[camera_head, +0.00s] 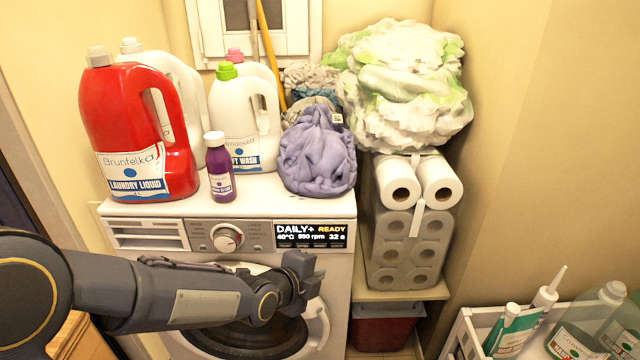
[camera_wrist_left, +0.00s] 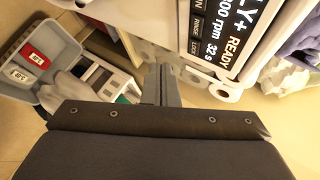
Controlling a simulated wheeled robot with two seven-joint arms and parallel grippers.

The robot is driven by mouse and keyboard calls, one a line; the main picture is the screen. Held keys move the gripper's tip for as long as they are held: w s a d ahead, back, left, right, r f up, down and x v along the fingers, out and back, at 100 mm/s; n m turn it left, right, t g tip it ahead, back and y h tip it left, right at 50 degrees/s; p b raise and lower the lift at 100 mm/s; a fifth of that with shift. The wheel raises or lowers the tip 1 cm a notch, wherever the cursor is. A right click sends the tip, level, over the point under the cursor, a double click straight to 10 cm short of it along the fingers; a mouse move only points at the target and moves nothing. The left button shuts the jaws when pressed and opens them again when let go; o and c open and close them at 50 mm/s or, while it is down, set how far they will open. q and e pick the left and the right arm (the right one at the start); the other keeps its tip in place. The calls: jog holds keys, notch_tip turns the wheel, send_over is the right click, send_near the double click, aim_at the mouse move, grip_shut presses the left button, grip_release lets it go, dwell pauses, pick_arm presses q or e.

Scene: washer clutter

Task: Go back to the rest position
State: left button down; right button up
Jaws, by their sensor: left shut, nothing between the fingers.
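My left arm comes in from the left in the head view. My left gripper (camera_head: 300,279) is in front of the washing machine (camera_head: 130,210), just below its display panel, and hides part of the round door. In the left wrist view the gripper's fingers (camera_wrist_left: 161,82) are together with nothing between them. The washer's display (camera_head: 312,235) reads DAILY+ READY; it also shows in the left wrist view (camera_wrist_left: 222,38). I cannot tell whether the gripper touches the machine. My right gripper is not in view.
On the washer stand a red detergent jug (camera_head: 140,130), white bottles (camera_head: 243,120), a small purple bottle (camera_head: 219,170) and purple cloth (camera_head: 318,155). A shelf of paper rolls (camera_head: 405,225) stands right of it. A white crate of bottles (camera_head: 462,330) is at lower right.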

pick_arm(q)
jog(key=s+a+r+n+g+y, duration=0.2)
jog(key=s+a+r+n, duration=0.2)
jog(key=s+a+n, duration=0.8)
jog(key=s+a+n+g, duration=0.1)
jog(key=s+a+n, duration=0.3)
jog(key=s+n, duration=0.3)
jog(key=s+a+n+g, duration=0.1)
jog(key=s+a+n, duration=0.3)
jog(key=s+n, duration=0.3)
notch_tip(320, 180, up, 19)
jog(key=m+p, duration=0.1)
jog(key=p, duration=1.9)
jog(key=shift+s+d+y, duration=0.15)
jog(key=shift+s+y, duration=0.1)
jog(key=shift+y, duration=0.05)
